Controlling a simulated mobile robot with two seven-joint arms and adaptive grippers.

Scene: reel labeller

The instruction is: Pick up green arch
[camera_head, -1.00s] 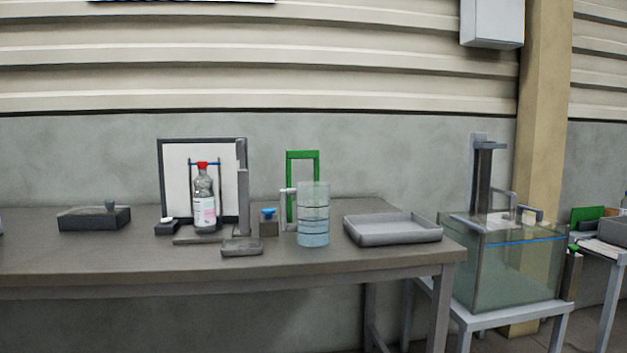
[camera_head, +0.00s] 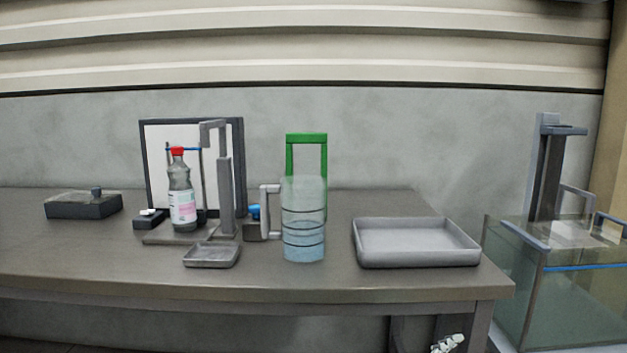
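The green arch (camera_head: 306,139) stands upright on the table, behind a clear ribbed jug (camera_head: 304,240). Its top bar and the upper part of its two legs show; the jug covers its lower part. A small pale, ridged piece (camera_head: 447,344) shows at the bottom edge, right of the middle, below the tabletop. It looks like the tip of my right gripper, well apart from the arch, and whether it is open or shut does not show. My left gripper is not in view.
The jug's grey handle points left, close to a dark block with a blue top (camera_head: 253,222). A grey tray (camera_head: 417,259) lies to the right. A red-capped bottle (camera_head: 183,206) stands left before a framed white panel, with a small dish (camera_head: 211,255) in front. A glass tank (camera_head: 555,290) stands beyond the table's right end.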

